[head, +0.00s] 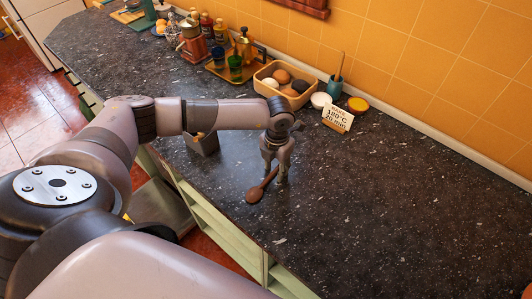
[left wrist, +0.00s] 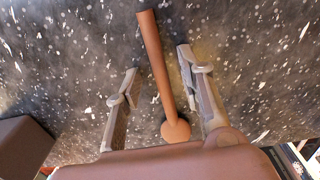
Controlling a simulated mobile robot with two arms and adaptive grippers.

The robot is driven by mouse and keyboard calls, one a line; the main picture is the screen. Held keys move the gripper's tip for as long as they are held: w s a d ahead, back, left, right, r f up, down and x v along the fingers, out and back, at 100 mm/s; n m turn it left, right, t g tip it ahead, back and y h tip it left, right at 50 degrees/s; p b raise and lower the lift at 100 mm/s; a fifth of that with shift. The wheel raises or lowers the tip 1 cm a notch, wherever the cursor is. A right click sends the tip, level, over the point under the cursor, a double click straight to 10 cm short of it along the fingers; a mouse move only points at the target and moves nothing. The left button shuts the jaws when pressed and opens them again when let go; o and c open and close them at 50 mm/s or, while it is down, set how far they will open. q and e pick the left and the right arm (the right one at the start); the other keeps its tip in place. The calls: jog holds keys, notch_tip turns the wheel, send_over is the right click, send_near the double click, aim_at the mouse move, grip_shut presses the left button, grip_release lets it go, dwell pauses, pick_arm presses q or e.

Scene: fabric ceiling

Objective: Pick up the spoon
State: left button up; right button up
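The brown spoon (head: 256,193) lies on the dark speckled countertop (head: 400,215) near its front edge. My left gripper (head: 275,177) points down over the spoon's handle in the head view. In the left wrist view the spoon (left wrist: 167,95) runs between the two spread fingers of the left gripper (left wrist: 157,58), with a gap visible on either side of the handle. The left gripper is open and holds nothing. My right gripper is in neither view.
A tan tray (head: 262,90) of round items, a teal cup (head: 335,88) and a small sign (head: 337,117) stand toward the wall. A dark grey box (head: 204,145) is left of the gripper. The counter to the right is mostly clear.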

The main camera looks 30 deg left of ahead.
pick_arm(q)
jog(key=shift+c, duration=0.2)
grip_shut()
jog(key=shift+r, duration=0.1)
dwell(0.4)
